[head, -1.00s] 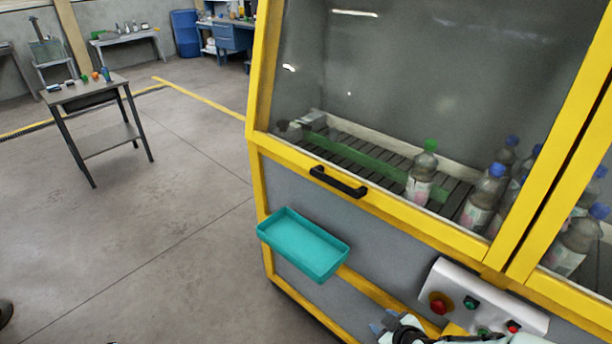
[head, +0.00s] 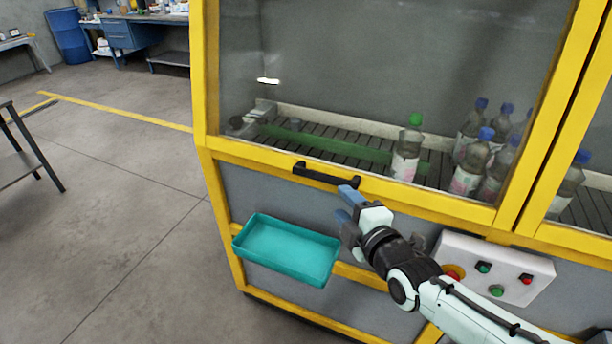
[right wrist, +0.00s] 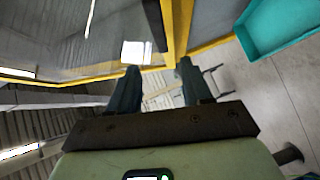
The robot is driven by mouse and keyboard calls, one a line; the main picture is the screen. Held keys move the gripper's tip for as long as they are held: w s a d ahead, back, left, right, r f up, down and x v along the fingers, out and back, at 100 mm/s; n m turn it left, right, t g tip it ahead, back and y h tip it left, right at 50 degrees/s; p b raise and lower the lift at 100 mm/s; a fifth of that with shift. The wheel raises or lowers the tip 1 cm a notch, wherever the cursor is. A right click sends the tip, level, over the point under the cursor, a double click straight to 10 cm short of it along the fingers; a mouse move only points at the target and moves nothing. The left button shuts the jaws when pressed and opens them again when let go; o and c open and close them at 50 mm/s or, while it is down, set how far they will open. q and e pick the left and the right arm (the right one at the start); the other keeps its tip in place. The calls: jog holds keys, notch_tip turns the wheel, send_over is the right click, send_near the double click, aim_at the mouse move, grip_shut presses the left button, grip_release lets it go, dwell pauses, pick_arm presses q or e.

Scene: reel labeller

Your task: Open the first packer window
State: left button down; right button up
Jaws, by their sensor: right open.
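The packer window (head: 350,60) is a clear pane in a yellow frame and looks shut. Its black bar handle (head: 312,175) is on the lower frame rail. My right gripper (head: 345,204) is open and empty, with its blue fingers close to the right end of the handle; I cannot tell whether they touch it. In the right wrist view its two fingers (right wrist: 157,85) are apart, with a yellow frame edge (right wrist: 175,40) beyond them. I cannot make out the handle there. My left gripper is not in view.
A teal tray (head: 290,232) sticks out from the machine below the handle. A white control box (head: 510,268) with several buttons is at the lower right. Several bottles (head: 465,181) stand inside behind the glass. The floor at left is open, with a table (head: 15,170) at the edge.

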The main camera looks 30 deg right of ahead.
aim_at(321, 178)
jog(key=w, duration=0.4)
jog(key=w+f+p, duration=0.1)
jog(key=w, duration=0.3)
jog(key=w+d+f+p, duration=0.1)
jog(key=w, duration=0.4)
jog(key=shift+f, duration=0.2)
jog(key=shift+s, duration=0.1)
grip_shut()
